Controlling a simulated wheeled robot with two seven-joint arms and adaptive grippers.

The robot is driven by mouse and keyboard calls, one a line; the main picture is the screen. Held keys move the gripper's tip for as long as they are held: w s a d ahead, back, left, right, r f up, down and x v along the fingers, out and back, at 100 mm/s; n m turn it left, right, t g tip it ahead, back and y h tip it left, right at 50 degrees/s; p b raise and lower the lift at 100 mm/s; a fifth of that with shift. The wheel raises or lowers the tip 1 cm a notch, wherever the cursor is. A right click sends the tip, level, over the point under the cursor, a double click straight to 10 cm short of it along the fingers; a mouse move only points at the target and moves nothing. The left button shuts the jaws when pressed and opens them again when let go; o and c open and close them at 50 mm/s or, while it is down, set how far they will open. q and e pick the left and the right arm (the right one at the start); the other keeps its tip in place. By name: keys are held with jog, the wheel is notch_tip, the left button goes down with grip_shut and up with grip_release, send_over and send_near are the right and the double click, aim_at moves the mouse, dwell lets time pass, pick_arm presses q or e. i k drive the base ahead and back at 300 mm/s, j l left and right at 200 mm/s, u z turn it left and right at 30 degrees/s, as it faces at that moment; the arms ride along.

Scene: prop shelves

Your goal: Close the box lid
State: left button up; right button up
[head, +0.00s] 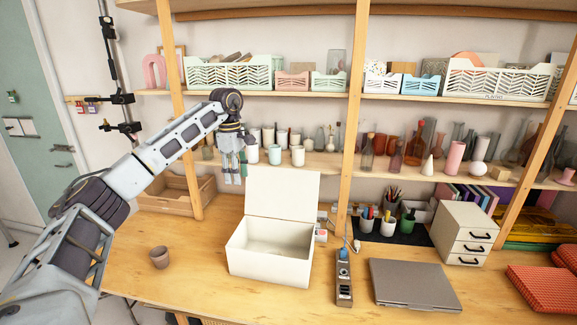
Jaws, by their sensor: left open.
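A white box (268,266) stands on the wooden table in the middle of the head view. Its lid (282,193) is upright at the back edge, so the box is open, and the part of the inside that shows looks empty. My left gripper (233,178) hangs pointing down, to the left of the raised lid and above the level of the box opening. Its fingers are apart with nothing between them, and it appears clear of the lid. My right gripper is not in the view.
A small brown pot (159,257) stands left of the box. A power strip (344,283) and a closed laptop (414,285) lie to its right. White drawers (463,234) stand farther right. Shelves with cups and bottles rise behind. The table between pot and box is clear.

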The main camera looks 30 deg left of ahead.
aim_at(287, 194)
jog(key=i, duration=1.1)
